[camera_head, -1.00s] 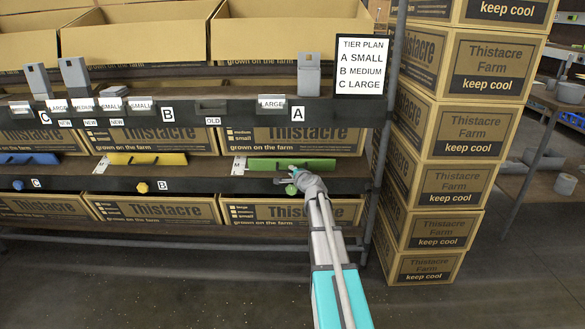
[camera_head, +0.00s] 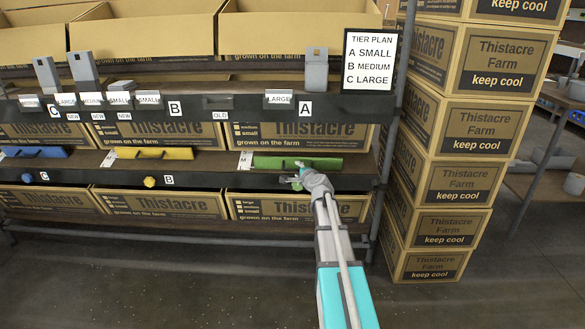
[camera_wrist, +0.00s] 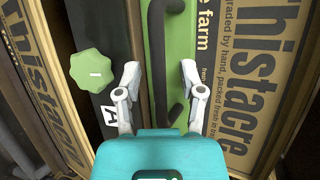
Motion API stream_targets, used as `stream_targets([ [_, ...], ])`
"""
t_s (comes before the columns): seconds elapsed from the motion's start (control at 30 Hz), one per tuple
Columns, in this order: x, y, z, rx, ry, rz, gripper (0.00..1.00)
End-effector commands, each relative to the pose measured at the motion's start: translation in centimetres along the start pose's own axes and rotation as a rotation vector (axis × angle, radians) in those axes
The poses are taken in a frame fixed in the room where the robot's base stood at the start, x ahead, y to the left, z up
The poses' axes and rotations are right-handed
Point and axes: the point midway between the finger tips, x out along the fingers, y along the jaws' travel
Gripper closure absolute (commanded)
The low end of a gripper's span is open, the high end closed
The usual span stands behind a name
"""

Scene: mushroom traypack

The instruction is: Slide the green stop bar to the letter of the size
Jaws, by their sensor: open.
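The green stop bar (camera_head: 328,162) lies along the lower shelf in the right bay, above the A spot. In the wrist view the green bar (camera_wrist: 183,40) runs top to bottom, with a dark handle (camera_wrist: 157,50) on it. My gripper (camera_head: 299,178) is at the bar's front. In the wrist view my gripper (camera_wrist: 160,85) is open, with its fingers on either side of the handle; I cannot tell whether they touch it. A white letter card (camera_head: 245,160) showing an M lies at the bar's left end.
A green knob (camera_wrist: 92,70) sits left of my fingers in the wrist view, beside a plate marked A (camera_wrist: 110,115). A yellow bar (camera_head: 180,153) and a blue bar (camera_head: 45,152) lie further left. The tier plan (camera_head: 369,62) reads A small, B medium, C large. Stacked boxes (camera_head: 455,183) stand at right.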

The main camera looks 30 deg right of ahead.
Motion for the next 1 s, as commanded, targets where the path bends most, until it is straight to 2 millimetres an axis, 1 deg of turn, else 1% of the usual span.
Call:
stream_targets([
  [0.27,1.0,-0.6,-0.4,0.000,0.000,0.000,0.49],
  [0.77,5.7,-3.4,-2.4,0.000,0.001,0.000,0.49],
  [0.8,4.7,-3.2,-2.2,0.000,0.001,0.000,0.49],
  [1.0,2.0,-3.1,-2.1,0.000,0.001,0.000,0.49],
])
